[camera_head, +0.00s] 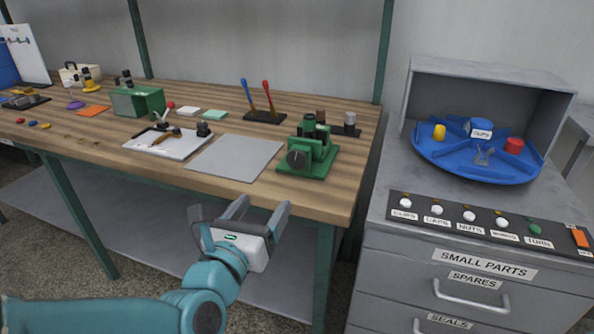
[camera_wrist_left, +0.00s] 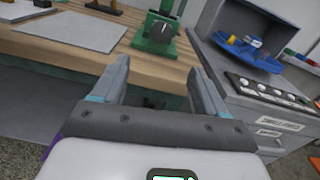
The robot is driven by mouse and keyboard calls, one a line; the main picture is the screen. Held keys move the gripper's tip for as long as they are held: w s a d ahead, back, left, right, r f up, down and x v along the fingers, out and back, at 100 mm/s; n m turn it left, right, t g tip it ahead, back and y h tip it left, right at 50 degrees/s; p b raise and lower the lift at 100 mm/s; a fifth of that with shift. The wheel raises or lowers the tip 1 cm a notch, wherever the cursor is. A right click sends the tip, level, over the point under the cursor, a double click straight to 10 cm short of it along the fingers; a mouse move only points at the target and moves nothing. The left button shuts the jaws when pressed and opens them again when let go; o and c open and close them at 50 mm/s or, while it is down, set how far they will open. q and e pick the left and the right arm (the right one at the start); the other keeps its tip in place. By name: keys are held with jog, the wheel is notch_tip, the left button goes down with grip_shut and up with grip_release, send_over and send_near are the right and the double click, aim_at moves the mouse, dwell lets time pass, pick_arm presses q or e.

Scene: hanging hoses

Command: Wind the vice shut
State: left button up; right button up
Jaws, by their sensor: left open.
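The vice (camera_head: 310,148) is green and stands on a green base at the right end of the workbench, near its front edge. A dark round knob (camera_head: 297,159) faces the front of the vice. In the left wrist view the vice (camera_wrist_left: 158,30) is at the top centre, with its dark knob (camera_wrist_left: 160,34) ahead of the fingers. My left gripper (camera_head: 262,210) is open and empty, in front of the bench edge and apart from the vice. It also shows in the left wrist view (camera_wrist_left: 160,78). Whether the vice jaws are apart cannot be told. My right gripper is not in view.
A grey mat (camera_head: 236,158) lies left of the vice, and a white tray (camera_head: 168,142) with small parts lies beyond it. A tool holder (camera_head: 264,116) stands behind. A grey cabinet (camera_head: 470,262) with a blue carousel (camera_head: 440,160) stands right. The bench edge (camera_head: 250,196) runs between gripper and vice.

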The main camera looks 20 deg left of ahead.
aim_at(295, 161)
pick_arm(q)
jog(key=w+p, duration=0.3)
jog(key=w, duration=0.2)
jog(key=w+p, duration=0.3)
jog(key=w, duration=0.2)
jog(key=w+p, duration=0.4)
jog(key=w, duration=0.1)
jog(key=shift+w+d, duration=0.25)
jog(key=shift+w, duration=0.05)
jog(key=c, duration=1.1)
jog(key=shift+o, duration=0.2)
